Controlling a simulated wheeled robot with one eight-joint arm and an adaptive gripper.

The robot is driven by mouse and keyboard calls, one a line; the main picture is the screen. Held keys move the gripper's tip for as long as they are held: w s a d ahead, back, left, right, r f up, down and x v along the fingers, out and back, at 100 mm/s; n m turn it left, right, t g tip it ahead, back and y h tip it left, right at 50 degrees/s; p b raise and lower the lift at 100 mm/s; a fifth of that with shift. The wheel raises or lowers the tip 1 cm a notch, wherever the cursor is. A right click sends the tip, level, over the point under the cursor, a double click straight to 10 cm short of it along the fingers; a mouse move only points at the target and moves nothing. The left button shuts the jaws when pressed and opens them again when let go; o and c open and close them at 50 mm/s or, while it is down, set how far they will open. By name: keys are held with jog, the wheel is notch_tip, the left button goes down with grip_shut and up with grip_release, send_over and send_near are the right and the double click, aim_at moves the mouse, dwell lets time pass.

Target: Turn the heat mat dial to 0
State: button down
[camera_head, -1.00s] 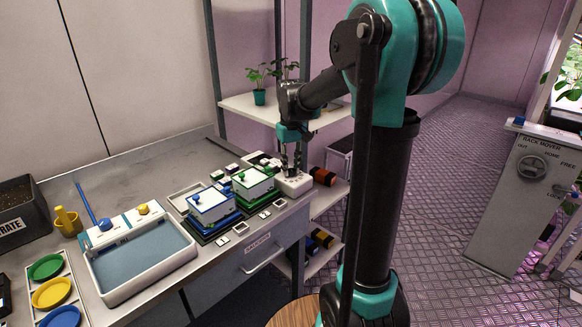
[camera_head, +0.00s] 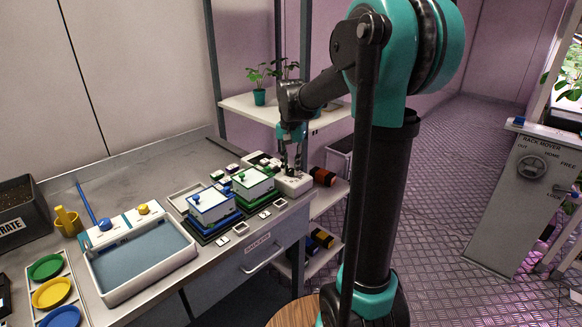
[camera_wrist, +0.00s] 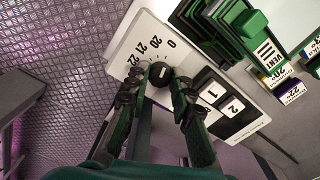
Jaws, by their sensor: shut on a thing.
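The heat mat dial (camera_wrist: 160,73) is a round black knob with a short white mark, on a white control box (camera_wrist: 145,42). The numbers 0, 20, 21 and 22 are printed around it in the wrist view. I cannot tell for certain which number the mark points at. My gripper (camera_wrist: 157,83) is shut on the dial, with one dark finger on each side. In the head view, my gripper (camera_head: 291,164) points down onto the white box (camera_head: 295,184) at the bench's right end; its fingers hide the dial there.
A white shelf (camera_head: 240,105) with plants is behind the arm.

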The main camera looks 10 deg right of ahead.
aim_at(291, 170)
jog(key=shift+m, duration=0.4)
jog(key=c, duration=1.3)
grip_release()
jog(key=shift+r, duration=0.15)
notch_tip(291, 170, up, 12)
jog(key=shift+f, duration=0.1)
jog(key=shift+s, duration=0.1)
